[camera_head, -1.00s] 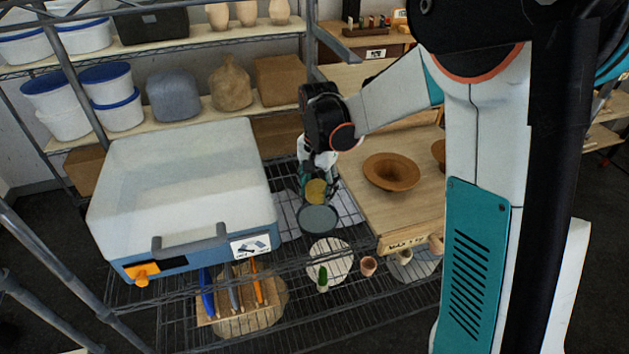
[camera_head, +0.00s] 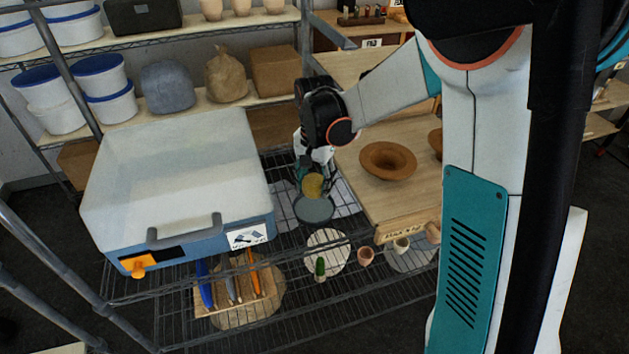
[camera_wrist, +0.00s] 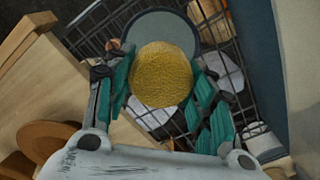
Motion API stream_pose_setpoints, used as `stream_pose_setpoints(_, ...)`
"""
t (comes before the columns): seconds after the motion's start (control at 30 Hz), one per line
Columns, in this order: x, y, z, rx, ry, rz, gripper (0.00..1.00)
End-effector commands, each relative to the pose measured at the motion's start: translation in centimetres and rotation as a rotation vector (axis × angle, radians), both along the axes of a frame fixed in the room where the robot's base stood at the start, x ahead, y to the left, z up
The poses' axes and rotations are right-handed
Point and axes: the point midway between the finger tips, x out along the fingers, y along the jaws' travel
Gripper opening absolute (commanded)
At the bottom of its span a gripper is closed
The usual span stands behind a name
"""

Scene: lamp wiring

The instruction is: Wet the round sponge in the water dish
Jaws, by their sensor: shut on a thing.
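The round yellow sponge (camera_wrist: 161,75) is held between the teal fingers of my gripper (camera_wrist: 165,95) in the wrist view. In the head view the sponge (camera_head: 313,186) shows just below my gripper (camera_head: 314,172). The water dish (camera_head: 315,209) is a round grey-blue dish on the wire shelf. In the wrist view the dish (camera_wrist: 160,27) is partly hidden behind the sponge. The sponge overlaps the dish's far side in the head view. I cannot tell whether it touches the water.
A large white and blue basin unit (camera_head: 180,190) stands left of the dish. A wooden board (camera_head: 400,200) with a brown bowl (camera_head: 388,160) lies to the right. Small pots, a pale round disc (camera_head: 328,250) and a rack of tools (camera_head: 234,288) stand in front.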

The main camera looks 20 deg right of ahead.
Motion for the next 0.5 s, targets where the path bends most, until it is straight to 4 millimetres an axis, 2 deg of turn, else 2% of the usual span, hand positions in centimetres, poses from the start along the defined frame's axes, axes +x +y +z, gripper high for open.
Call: stream_pose_setpoints(0.5,0.0,0.0,-5.5,0.002,-0.002,0.0,0.31)
